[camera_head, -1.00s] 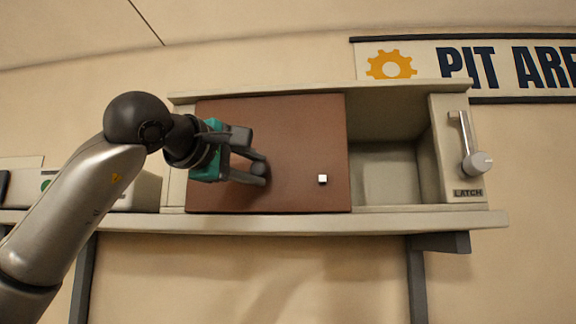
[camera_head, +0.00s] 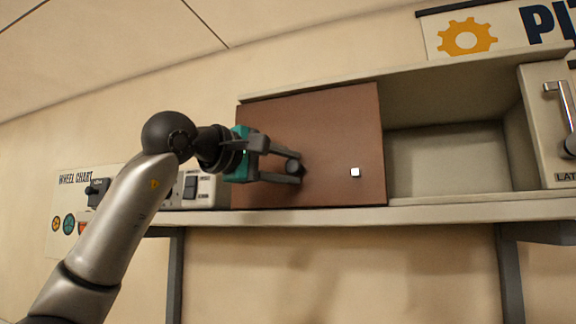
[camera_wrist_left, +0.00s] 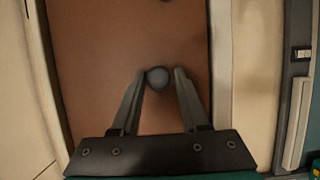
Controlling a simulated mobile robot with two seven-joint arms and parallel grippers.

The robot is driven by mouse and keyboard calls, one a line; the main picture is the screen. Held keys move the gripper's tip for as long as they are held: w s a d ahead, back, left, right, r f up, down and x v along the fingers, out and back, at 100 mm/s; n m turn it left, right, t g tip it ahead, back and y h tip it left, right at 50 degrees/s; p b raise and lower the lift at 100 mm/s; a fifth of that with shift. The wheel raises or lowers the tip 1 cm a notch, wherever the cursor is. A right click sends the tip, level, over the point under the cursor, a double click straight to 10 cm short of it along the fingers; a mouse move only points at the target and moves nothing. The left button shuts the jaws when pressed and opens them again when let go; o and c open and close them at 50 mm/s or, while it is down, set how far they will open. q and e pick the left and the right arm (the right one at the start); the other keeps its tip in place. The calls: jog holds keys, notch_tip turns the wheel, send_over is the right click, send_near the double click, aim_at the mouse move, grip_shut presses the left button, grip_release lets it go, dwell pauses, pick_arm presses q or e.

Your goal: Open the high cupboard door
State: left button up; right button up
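The high cupboard's brown door (camera_head: 335,125) is a flat panel across the left part of the cupboard. The cupboard's right part (camera_head: 448,160) stands uncovered and looks empty. My left gripper (camera_head: 294,168) is at the round grey knob on the door's left half. Its fingers lie on both sides of the knob, which also shows between the fingertips in the left wrist view (camera_wrist_left: 157,78). The grip looks closed on the knob, though a thin gap seems to show on one side. A small white square (camera_head: 355,172) is on the door's right half. My right gripper is not in view.
A pale shelf edge (camera_head: 430,214) runs under the cupboard, with dark brackets below. A lever with a round knob (camera_head: 567,120) is at the right, by the latch label. Switch boxes (camera_head: 195,188) and a wheel chart (camera_head: 72,205) are at the left.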

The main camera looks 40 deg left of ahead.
pick_arm(q)
jog(key=o, duration=0.3)
jog(key=shift+s, duration=0.25)
jog(key=s+a+b, duration=0.1)
jog(key=s+b, duration=0.1)
jog(key=s, duration=1.2)
jog(key=shift+s+a, duration=0.35)
jog(key=shift+s, duration=0.05)
jog(key=shift+w, duration=0.15)
